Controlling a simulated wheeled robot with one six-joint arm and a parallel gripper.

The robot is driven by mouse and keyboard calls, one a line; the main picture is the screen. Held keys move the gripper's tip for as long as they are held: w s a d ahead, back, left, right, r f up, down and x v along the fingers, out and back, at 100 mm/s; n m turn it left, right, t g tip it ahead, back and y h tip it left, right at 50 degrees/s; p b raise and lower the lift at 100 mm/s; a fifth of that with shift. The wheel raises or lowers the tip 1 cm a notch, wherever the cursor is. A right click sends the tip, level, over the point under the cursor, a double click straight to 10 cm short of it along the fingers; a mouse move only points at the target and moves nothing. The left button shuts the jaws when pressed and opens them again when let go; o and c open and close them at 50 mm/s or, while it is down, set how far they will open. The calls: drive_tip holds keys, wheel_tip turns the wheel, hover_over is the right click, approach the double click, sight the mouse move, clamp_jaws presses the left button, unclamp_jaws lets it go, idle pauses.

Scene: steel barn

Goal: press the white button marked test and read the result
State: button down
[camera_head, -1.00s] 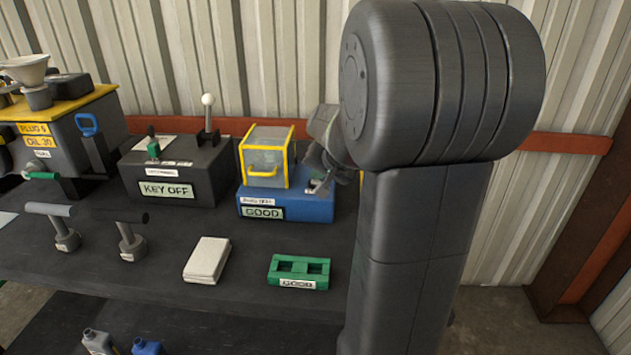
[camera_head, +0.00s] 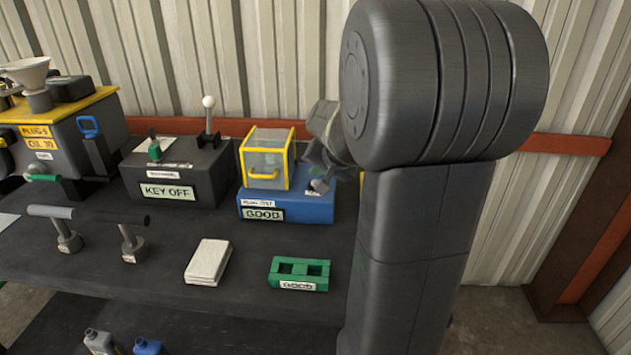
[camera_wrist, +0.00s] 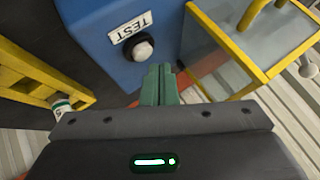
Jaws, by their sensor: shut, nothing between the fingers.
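The white round button (camera_wrist: 143,48) sits on the blue tester box (camera_wrist: 105,15), beside a TEST label (camera_wrist: 129,27) in the wrist view. In the head view the blue box (camera_head: 310,206) stands at the back of the bench, and its display (camera_head: 263,215) reads GOOD. The button (camera_head: 320,186) shows there below my gripper. My gripper (camera_wrist: 160,72) is shut and empty, its green fingertips just below and right of the button in the wrist view. A small gap seems to separate them. In the head view my gripper (camera_head: 318,158) is partly hidden by my arm.
A clear case with a yellow frame (camera_head: 266,158) stands on the blue box, close to my gripper. A dark box reading KEY OFF (camera_head: 168,192) is left of it.

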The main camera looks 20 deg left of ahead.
drive_tip(key=shift+r, duration=0.1)
wheel_tip(320, 180, up, 5)
drive_tip(key=p, duration=0.4)
idle(0.8)
